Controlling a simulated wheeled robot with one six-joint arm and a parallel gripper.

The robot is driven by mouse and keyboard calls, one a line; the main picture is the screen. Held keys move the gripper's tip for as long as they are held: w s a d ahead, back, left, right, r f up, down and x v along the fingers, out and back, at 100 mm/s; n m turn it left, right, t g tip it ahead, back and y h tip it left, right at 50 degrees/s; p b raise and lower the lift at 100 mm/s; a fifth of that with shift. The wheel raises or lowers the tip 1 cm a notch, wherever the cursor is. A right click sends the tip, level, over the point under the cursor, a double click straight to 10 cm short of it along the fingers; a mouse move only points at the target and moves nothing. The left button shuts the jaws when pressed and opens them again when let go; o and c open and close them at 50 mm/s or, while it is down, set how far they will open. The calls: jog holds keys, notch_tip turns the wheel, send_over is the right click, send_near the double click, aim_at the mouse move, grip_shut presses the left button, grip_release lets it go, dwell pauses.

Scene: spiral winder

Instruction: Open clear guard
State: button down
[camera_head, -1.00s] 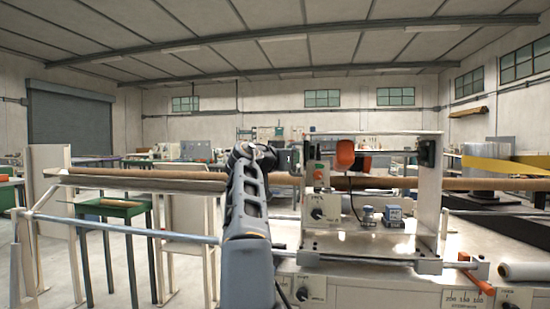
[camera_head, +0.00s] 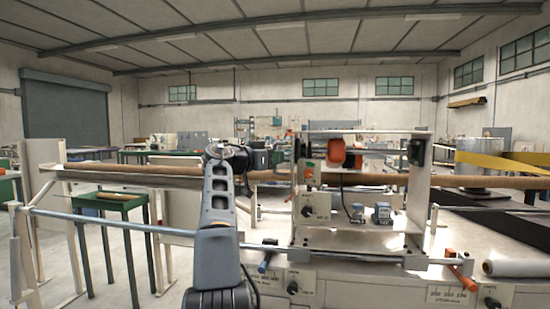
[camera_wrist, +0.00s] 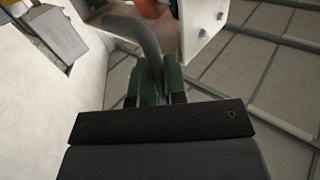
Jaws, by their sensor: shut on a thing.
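The clear guard's see-through pane is hard to make out; I cannot tell its edges or how far it is open. The winder's pale frame (camera_head: 421,190) stands right of my arm in the head view, with an orange-red part (camera_head: 336,152) inside. In the wrist view, the green fingers of my gripper (camera_wrist: 158,72) are shut on a curved grey handle (camera_wrist: 142,32). The handle rises from between the fingers toward the top left. In the head view the fingers are hidden behind my dark wrist.
A white drilled bracket (camera_wrist: 205,20) is close right of the handle in the wrist view, and a grey box (camera_wrist: 53,33) is at upper left. A long brown tube (camera_head: 130,169) and a steel rail (camera_head: 110,221) cross left of my arm. A green table (camera_head: 112,200) stands behind them.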

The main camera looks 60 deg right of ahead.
jog(key=c, duration=1.4)
grip_release()
jog(key=shift+w+f, duration=0.2)
jog(key=shift+w, duration=0.05)
jog(key=shift+o, duration=1.1)
jog(key=shift+s+r, duration=0.1)
jog(key=shift+s, duration=0.05)
jog(key=b+v, duration=0.1)
jog(key=v, duration=1.2)
jog(key=shift+a, duration=0.35)
jog(key=shift+w, duration=0.25)
